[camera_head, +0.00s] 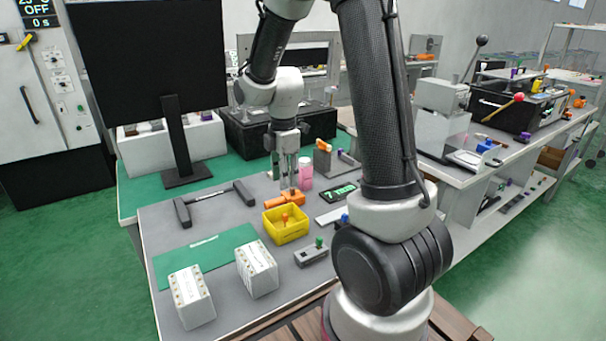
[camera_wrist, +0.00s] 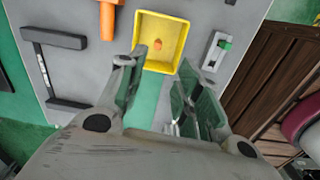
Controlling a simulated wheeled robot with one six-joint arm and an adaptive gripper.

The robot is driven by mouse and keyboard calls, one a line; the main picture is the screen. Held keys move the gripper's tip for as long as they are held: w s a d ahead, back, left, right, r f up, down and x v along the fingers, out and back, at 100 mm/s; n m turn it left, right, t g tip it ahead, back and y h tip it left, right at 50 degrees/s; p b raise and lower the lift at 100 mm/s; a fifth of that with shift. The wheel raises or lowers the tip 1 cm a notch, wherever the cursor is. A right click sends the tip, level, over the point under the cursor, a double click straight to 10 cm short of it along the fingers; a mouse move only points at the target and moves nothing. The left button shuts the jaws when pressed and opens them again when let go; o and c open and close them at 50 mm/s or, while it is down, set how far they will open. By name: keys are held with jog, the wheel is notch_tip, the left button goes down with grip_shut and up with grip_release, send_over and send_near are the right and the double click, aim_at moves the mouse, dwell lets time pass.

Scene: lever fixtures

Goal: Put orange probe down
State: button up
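An orange piece (camera_head: 284,200) lies on the grey bench behind a yellow tray (camera_head: 276,239); it also shows at the top of the wrist view (camera_wrist: 108,20). A smaller orange piece (camera_head: 285,217) is inside the yellow tray, seen from above in the wrist view (camera_wrist: 157,45). I cannot tell which of the two is the probe. My gripper (camera_head: 289,190) points down over the bench, close to the lying orange piece in the head view. In the wrist view its two fingers (camera_wrist: 163,66) are apart, with nothing visible between them.
A black bar handle (camera_head: 215,202) lies left of the tray. A grey block with a green knob (camera_head: 311,253) sits to its right. Two white boxes (camera_head: 191,297) (camera_head: 257,269) stand by a green mat (camera_head: 206,252) in front. A pink bottle (camera_head: 305,172) stands behind the gripper.

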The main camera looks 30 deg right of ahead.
jog(key=s+r+m+t, duration=0.2)
jog(key=s+r+m, duration=0.6)
jog(key=s, duration=0.2)
jog(key=s+d+r+m+t, duration=0.1)
jog(key=s+r+m+t, duration=0.1)
jog(key=s+r+m, duration=0.6)
jog(key=s+m, duration=0.1)
jog(key=s, duration=0.2)
jog(key=shift+r, duration=0.25)
